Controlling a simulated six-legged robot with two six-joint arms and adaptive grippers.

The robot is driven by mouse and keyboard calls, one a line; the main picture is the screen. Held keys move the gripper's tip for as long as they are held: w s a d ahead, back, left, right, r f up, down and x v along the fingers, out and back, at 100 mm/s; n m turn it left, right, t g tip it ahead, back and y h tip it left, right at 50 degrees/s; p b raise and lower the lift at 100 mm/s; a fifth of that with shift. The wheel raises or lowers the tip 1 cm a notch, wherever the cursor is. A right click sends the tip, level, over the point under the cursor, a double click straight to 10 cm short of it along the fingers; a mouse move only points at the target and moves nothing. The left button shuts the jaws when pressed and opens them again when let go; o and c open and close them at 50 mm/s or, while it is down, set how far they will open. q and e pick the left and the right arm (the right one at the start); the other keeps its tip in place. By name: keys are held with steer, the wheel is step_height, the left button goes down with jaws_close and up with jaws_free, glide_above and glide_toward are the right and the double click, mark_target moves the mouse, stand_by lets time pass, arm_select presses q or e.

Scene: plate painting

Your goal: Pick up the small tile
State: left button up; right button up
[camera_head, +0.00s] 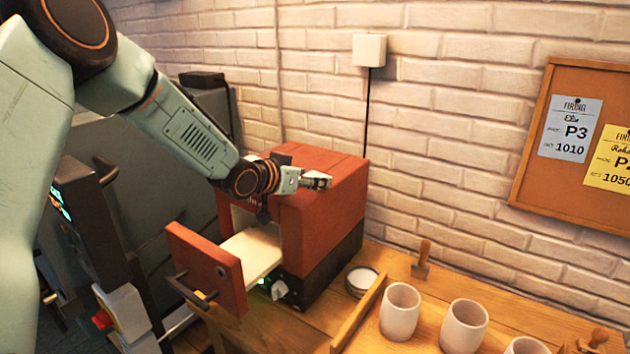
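I cannot make out a small tile for certain in the head view. A red-brown box like a small kiln (325,215) stands on the wooden table, with its front panel (205,265) pulled out to the left. A pale flat slab (252,250) shows between the panel and the box. My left gripper (318,181) is over the box top, pointing right. Its fingers are too small to tell whether they are open or shut, and I see nothing held. My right gripper is out of view.
Pale cups (400,312) stand at the front right, with another cup (464,326) beside them. A cork board (575,150) hangs on the brick wall.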

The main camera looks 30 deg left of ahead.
arm_select(q)
steer(key=shift+w+a+f, duration=0.15)
steer(key=shift+w+f, duration=0.05)
steer(key=shift+c, duration=1.4)
steer(key=shift+s+d+r, duration=0.1)
steer(key=shift+d, duration=0.1)
steer(key=c, duration=0.4)
